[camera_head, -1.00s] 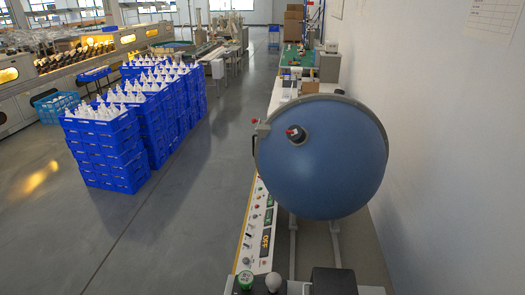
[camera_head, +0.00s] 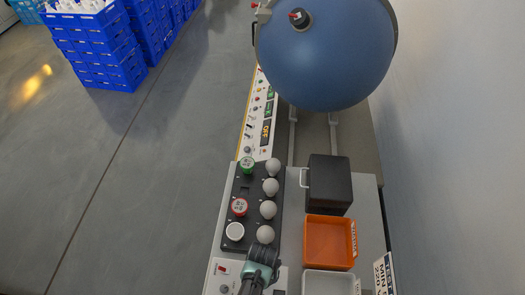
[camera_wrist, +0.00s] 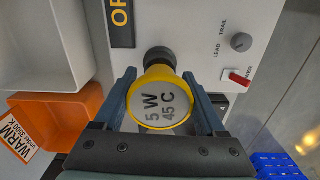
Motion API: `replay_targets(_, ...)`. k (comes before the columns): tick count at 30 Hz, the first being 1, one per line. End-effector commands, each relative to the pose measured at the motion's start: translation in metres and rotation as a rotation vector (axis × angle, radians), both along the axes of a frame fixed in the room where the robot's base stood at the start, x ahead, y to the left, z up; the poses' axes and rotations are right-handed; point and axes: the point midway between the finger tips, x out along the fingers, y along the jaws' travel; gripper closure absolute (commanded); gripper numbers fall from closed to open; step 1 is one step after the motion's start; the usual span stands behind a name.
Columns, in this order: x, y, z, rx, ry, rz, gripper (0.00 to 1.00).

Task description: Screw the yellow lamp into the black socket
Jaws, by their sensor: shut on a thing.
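The yellow lamp (camera_wrist: 146,78) is in the middle of the wrist view, its round pale face marked "5 W 45 C" toward the camera. My gripper (camera_wrist: 162,100) is shut on it, one blue-grey finger on each side. A black round part, seemingly the black socket (camera_wrist: 158,57), shows just behind the lamp's upper edge. The lamp hides most of it, and I cannot tell whether they touch. In the head view my gripper (camera_head: 262,256) is at the near end of the dark lamp board. The yellow lamp cannot be made out there.
The dark board (camera_head: 250,190) carries several grey bulbs and green, red and white round caps. To its right are a black box (camera_head: 329,182), an orange bin (camera_head: 329,242) and a pale bin (camera_head: 328,283). A red switch (camera_wrist: 237,77) and a knob (camera_wrist: 241,42) sit near my gripper.

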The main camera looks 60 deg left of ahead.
Motion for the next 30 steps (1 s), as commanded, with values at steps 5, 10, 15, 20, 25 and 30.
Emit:
replay_targets(5,0.0008,0.0004,0.0,0.002,-0.002,-0.237,0.83)
replay_targets(10,0.0008,0.0006,-0.0001,0.003,-0.002,-0.465,0.83)
replay_targets(15,0.0006,0.0009,-0.0002,0.003,-0.002,-0.692,0.83)
replay_targets(20,0.0007,0.0009,-0.0004,0.003,-0.001,-0.902,0.83)
replay_targets(25,0.0006,0.0007,-0.0003,0.003,-0.001,-1.032,0.83)
replay_targets(30,0.0006,0.0007,-0.0002,0.003,-0.001,-1.045,0.83)
